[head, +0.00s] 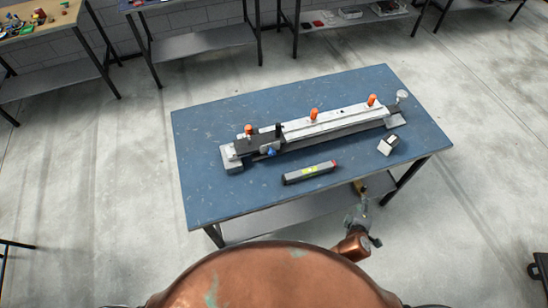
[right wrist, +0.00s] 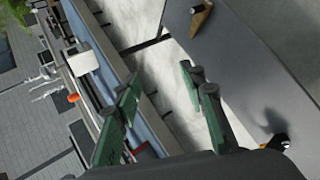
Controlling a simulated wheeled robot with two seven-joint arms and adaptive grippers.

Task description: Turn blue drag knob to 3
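The blue drag knob (head: 270,151) is small and sits on the near side of the left end of a long grey and white slider rig (head: 335,122). Its setting marks are too small to read. The rig lies on the blue table (head: 215,195) and has several orange knobs on top. My right gripper (head: 363,200) is low by the table's near edge, right of and well apart from the blue knob. In the right wrist view its green fingers (right wrist: 158,82) are spread with nothing between them. My left gripper is out of view.
A grey bar with a yellow label (head: 309,172) lies in front of the rig. A small white and black block (head: 388,145) lies to its right. The table has a grey lower shelf (head: 280,217). Other workbenches stand along the back wall, with clear floor between.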

